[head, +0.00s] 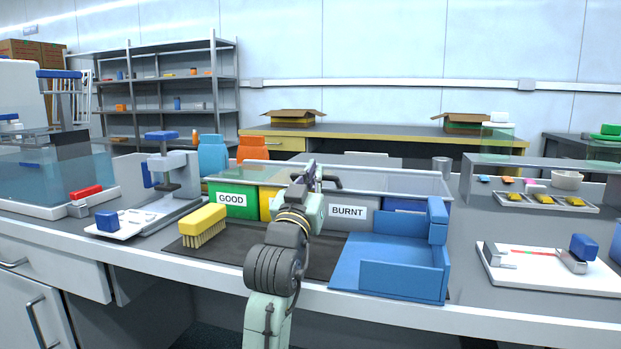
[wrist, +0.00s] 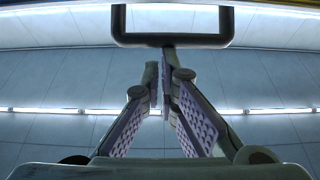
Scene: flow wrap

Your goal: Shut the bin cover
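The clear bin cover (head: 390,182) spans the row of bins behind the dark mat in the head view. I cannot tell its exact tilt. Its black handle (head: 331,183) is near the middle, just right of my gripper (head: 312,166). In the wrist view the handle (wrist: 172,41) is a black frame at the top, just past the tips of my gripper (wrist: 162,62). The two fingers have come together at the tips, with nothing seen between them. Whether they touch the handle is unclear. My arm hides part of the bins and cover.
Bins labelled GOOD (head: 233,201) and BURNT (head: 349,214) stand under the cover. A yellow brush (head: 203,224) lies left of my arm and a blue tray (head: 388,268) right of it. Blue and orange bottles (head: 252,148) stand behind the left end.

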